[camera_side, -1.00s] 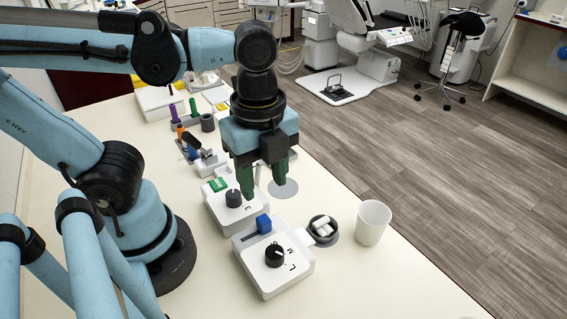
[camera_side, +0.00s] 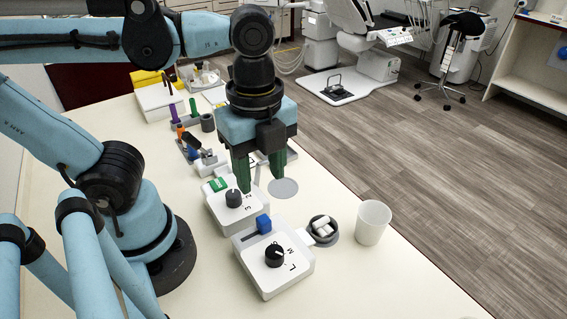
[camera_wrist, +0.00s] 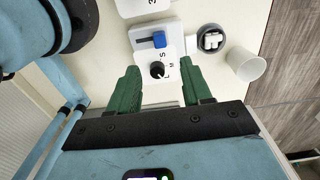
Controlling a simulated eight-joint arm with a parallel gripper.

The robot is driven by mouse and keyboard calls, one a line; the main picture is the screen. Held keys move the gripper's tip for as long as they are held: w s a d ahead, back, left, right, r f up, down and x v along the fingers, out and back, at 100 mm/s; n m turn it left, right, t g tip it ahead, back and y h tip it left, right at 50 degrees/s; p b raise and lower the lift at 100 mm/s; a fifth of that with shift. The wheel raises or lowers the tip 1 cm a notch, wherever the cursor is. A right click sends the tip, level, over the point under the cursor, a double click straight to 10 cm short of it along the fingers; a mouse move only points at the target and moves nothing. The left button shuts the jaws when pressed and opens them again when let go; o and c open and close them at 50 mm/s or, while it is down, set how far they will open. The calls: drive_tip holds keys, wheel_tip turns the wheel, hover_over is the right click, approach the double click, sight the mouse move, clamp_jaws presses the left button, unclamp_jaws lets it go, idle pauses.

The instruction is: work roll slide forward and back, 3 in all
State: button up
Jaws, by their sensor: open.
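A white box (camera_side: 272,281) with a blue slide block (camera_side: 264,223) in a dark slot and a black knob (camera_side: 275,254) stands at the front of the counter. Letters ring the knob. In the wrist view the blue block (camera_wrist: 160,39) sits at the right end of its slot. A dark round dish (camera_side: 323,230) with white rolls in it adjoins the box's right side. My gripper (camera_side: 262,184) has green fingers, spread apart and empty, above and behind this box. In the wrist view the gripper (camera_wrist: 160,90) fingers flank the knob side of the box from above.
A second white box (camera_side: 222,213) with a green block (camera_side: 218,185) and a dark knob (camera_side: 233,198) stands directly behind. A white cup (camera_side: 372,222) stands right of the dish. Upright coloured items (camera_side: 179,128) stand farther back. The front right counter is clear.

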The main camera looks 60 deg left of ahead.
sight(263, 219)
drive_tip(key=shift+f, duration=5.5)
drive_tip(key=shift+c, duration=0.5)
clamp_jaws()
